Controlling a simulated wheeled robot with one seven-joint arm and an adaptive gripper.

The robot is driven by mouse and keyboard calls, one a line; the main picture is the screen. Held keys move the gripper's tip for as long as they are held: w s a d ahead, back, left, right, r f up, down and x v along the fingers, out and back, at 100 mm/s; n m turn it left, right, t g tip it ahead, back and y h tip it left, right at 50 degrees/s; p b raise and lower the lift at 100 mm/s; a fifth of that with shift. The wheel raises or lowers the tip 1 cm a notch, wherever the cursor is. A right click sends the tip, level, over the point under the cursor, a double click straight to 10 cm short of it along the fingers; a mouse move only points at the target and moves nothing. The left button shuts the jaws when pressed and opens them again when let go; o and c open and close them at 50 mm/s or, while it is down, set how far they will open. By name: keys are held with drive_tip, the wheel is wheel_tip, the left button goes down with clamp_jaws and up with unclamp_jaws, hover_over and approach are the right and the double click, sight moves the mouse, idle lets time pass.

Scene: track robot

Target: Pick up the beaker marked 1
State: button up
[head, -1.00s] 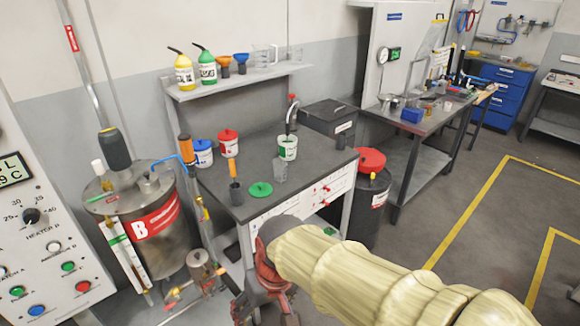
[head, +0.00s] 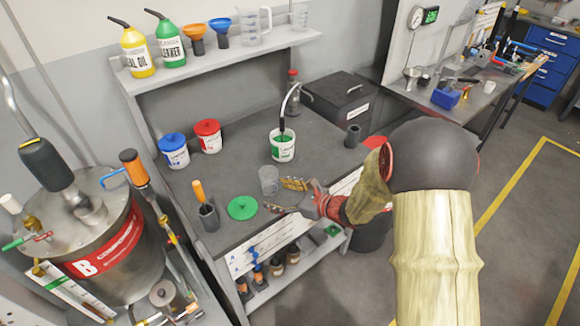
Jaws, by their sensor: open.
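A small clear beaker (head: 268,180) stands upright on the dark bench top (head: 225,165), in front of the white tub with green contents. No number can be read on it. My gripper (head: 283,196) is open and reaches in from the right, its fingers pointing left just in front of and to the right of the beaker. Whether a finger touches the beaker cannot be told. A clear jug (head: 254,27) and another clear vessel (head: 299,14) stand on the shelf above; no number can be read on them.
The white tub (head: 282,147) holds a dark spout or tool. A green lid (head: 242,207) lies left of my gripper, near a dark holder (head: 208,216) with an orange-handled tool. Blue-lidded (head: 174,152) and red-lidded (head: 208,137) tubs stand behind. A steel tank (head: 95,240) is at left.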

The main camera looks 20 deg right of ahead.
sight(263, 174)
drive_tip(key=w+d+r+m, duration=0.1)
drive_tip(key=w+d+m+t+h, duration=0.1)
drive_tip(key=shift+w+d+r, duration=0.25)
drive_tip(key=shift+d+r, duration=0.05)
drive_tip(key=shift+r, duration=0.05)
drive_tip(key=shift+w+a, duration=0.1)
drive_tip(key=shift+a, duration=0.1)
drive_tip(key=x, duration=0.2)
drive_tip(key=b+x, duration=0.1)
drive_tip(key=x, duration=0.1)
drive_tip(key=b+x, duration=0.1)
drive_tip(key=x, duration=0.1)
drive_tip(key=shift+w+d+f, duration=0.15)
drive_tip(key=shift+w+d, duration=0.1)
drive_tip(key=shift+w, duration=0.1)
drive_tip(key=shift+w+a+b, duration=0.25)
drive_tip(key=shift+w+b, duration=0.1)
drive_tip(key=shift+w, duration=0.1)
drive_tip(key=c, duration=1.1)
drive_tip(key=shift+c, duration=0.7)
